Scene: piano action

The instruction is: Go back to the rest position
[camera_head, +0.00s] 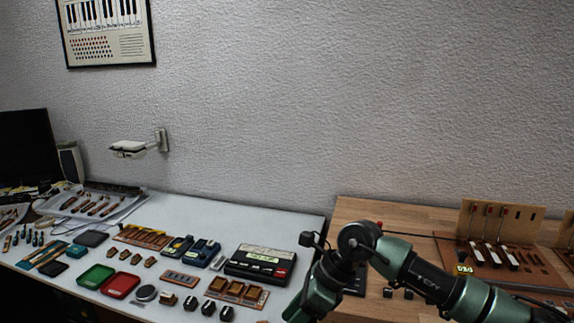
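My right arm (410,265) comes in from the right. It bends at a dark joint and runs down to the bottom edge at the middle right. Its gripper fingers do not show. My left arm and gripper are out of view. The arm stands in front of the border between the white table (225,217) and the wooden bench (395,212), and hides part of both.
On the white table lie a black box with a red button (260,264), a green tray (96,275), a red tray (121,285) and several small parts. A piano key model (500,235) stands on the wooden bench. A monitor (27,147) is at far left.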

